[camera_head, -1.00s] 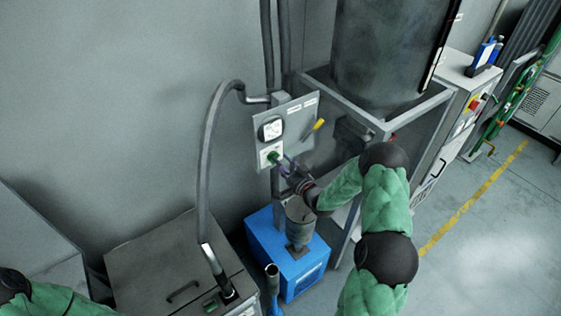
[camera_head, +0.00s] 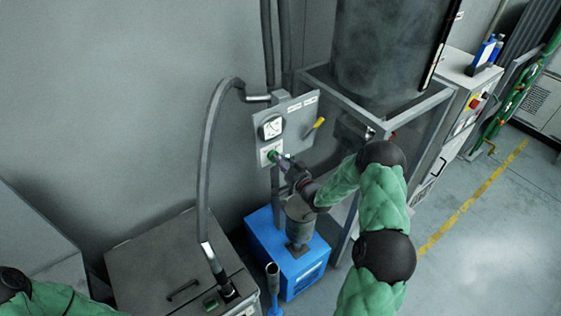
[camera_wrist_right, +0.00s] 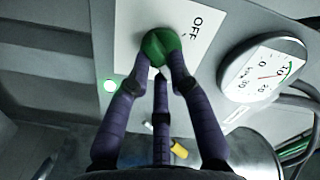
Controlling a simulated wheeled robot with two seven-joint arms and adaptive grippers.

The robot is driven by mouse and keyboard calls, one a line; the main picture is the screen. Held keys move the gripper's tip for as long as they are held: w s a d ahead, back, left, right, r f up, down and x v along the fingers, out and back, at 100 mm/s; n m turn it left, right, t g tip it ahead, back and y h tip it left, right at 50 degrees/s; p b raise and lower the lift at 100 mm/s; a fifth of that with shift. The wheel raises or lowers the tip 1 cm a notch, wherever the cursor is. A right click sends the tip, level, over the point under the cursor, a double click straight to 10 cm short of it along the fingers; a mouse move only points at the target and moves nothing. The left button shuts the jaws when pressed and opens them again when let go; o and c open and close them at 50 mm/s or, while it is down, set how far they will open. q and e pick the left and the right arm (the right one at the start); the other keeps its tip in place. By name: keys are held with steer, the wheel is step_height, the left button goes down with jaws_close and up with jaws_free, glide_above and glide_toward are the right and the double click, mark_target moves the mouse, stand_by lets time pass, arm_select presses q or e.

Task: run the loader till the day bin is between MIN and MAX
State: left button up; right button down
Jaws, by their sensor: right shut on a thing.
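My right gripper (camera_head: 282,160) is shut on a green knob (camera_wrist_right: 160,44) on the grey control panel (camera_head: 300,128). The right wrist view shows its purple fingers around the knob, beside the word OFF. A small green lamp (camera_wrist_right: 110,86) glows on the same plate. A round gauge (camera_head: 271,128) sits above the knob, and a yellow lever (camera_head: 319,123) is to its right. A large grey cylindrical bin (camera_head: 388,50) with a dark vertical strip stands in a frame; no MIN or MAX marks or fill level can be read. My left gripper is out of view.
A blue unit (camera_head: 285,268) with a grey canister stands below the panel. A grey lidded box (camera_head: 150,262) with a hose (camera_head: 206,170) is at lower left. A control cabinet (camera_head: 460,105) stands right of the frame. Floor is open at right, beyond a yellow line.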

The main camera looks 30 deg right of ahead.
steer(key=shift+a+r+n+b, duration=0.1)
steer(key=shift+n+b, duration=2.85)
steer(key=shift+b, duration=1.4)
steer(key=shift+a+r+n+b, duration=0.1)
steer(key=shift+a+n+b, duration=0.05)
steer(key=shift+n+b, duration=3.55)
steer(key=shift+a+r+n+b, duration=0.1)
steer(key=shift+n+b, duration=2.15)
steer(key=shift+b, duration=2.75)
steer(key=c, duration=1.1)
jaws_free()
